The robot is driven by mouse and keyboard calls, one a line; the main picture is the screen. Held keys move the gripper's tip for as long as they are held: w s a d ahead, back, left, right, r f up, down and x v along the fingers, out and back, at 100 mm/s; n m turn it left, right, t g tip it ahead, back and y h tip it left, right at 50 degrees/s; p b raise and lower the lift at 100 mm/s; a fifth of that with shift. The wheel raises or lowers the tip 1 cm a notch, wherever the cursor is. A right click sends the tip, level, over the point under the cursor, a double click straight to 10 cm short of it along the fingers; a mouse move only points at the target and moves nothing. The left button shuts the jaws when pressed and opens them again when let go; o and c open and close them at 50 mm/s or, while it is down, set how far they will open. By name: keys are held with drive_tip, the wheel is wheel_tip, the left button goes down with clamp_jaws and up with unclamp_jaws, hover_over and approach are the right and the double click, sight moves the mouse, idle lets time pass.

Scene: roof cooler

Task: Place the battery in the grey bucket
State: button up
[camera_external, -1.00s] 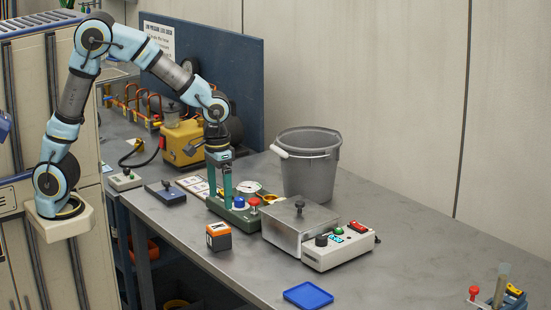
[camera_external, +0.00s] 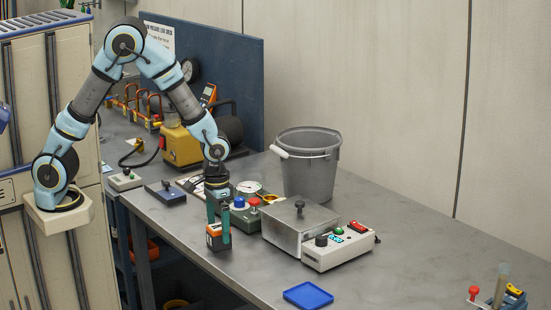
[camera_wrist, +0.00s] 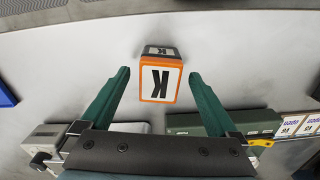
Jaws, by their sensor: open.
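The battery (camera_external: 214,238) is an orange and black block with a white label, standing near the front edge of the grey table. In the wrist view the battery (camera_wrist: 160,80) shows a "K" on its label and lies between the two green fingers, with gaps on both sides. My gripper (camera_external: 219,232) points down over the battery, its fingers reaching down around it. It is open in the wrist view (camera_wrist: 157,82). The grey bucket (camera_external: 310,175) stands upright further back on the table, with a white handle grip on its rim.
A metal box with a knob (camera_external: 300,225) and a white control box (camera_external: 340,247) stand right of the battery. A blue tray (camera_external: 308,295) lies at the front. The table's right side is mostly clear.

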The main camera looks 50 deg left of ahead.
drive_tip(key=shift+f, duration=0.1)
drive_tip(key=shift+c, duration=0.2)
clamp_jaws()
idle(0.5)
